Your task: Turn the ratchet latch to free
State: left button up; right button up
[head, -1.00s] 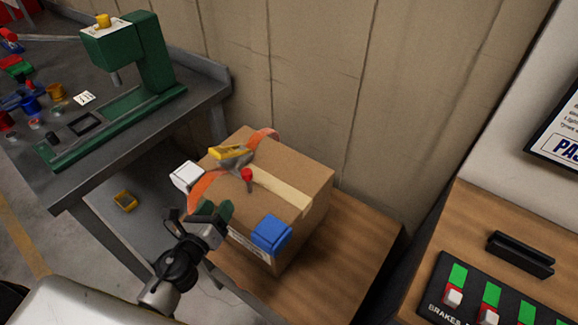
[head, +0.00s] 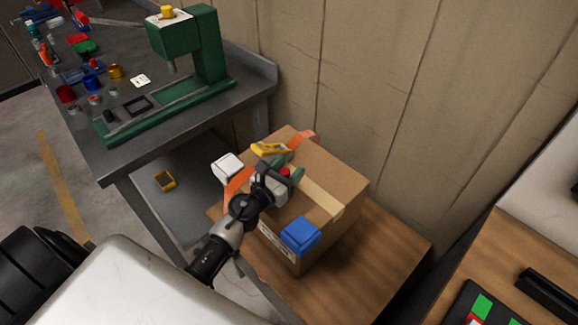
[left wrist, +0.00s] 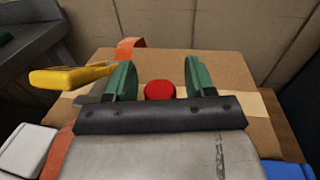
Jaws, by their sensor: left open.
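The ratchet latch sits on an orange strap (head: 238,182) on top of a cardboard box (head: 340,180). Its yellow handle (head: 270,149) lies to the left of a red knob (head: 285,172). In the left wrist view the red knob (left wrist: 160,90) shows between the green fingers, and the yellow handle (left wrist: 72,76) is outside them at the left. My left gripper (head: 291,173) is open over the box at the red knob, with a finger on each side. I cannot tell whether the fingers touch it. The gripper hides the latch's lower part. My right gripper is not in view.
A blue block (head: 300,236) is at the box's front edge and a white block (head: 228,166) at its left. The box stands on a wooden table (head: 385,270). A grey bench (head: 120,155) with a green press (head: 205,50) is left; a wall is behind.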

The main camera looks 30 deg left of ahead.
pick_arm(q)
jog(key=shift+w, duration=0.15)
jog(key=shift+c, duration=0.3)
grip_shut()
